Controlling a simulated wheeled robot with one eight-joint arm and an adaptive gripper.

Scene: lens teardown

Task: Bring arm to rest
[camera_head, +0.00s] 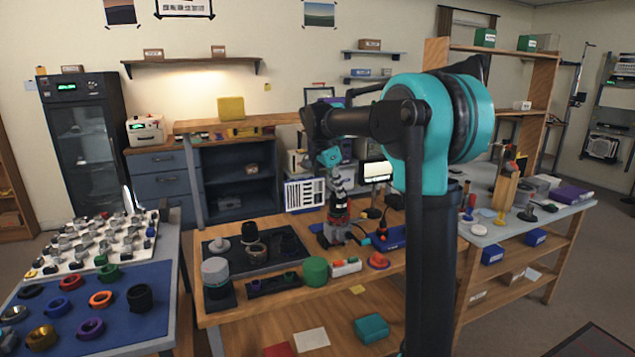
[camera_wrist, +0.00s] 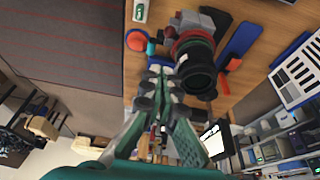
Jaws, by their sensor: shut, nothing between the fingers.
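My gripper (camera_head: 338,174) hangs above the wooden bench, in the middle of the head view. In the wrist view its two green fingers (camera_wrist: 163,85) come together, shut and empty. A lens assembly (camera_head: 338,218) with dark barrel and a red ring stands on the bench below it. In the wrist view this lens (camera_wrist: 195,62) shows just right of the fingertips; I cannot tell whether they touch. My arm covers part of the bench's right side.
A blue mat (camera_head: 120,318) with coloured rings lies at left. A grey-topped side table (camera_head: 495,235) stands at right.

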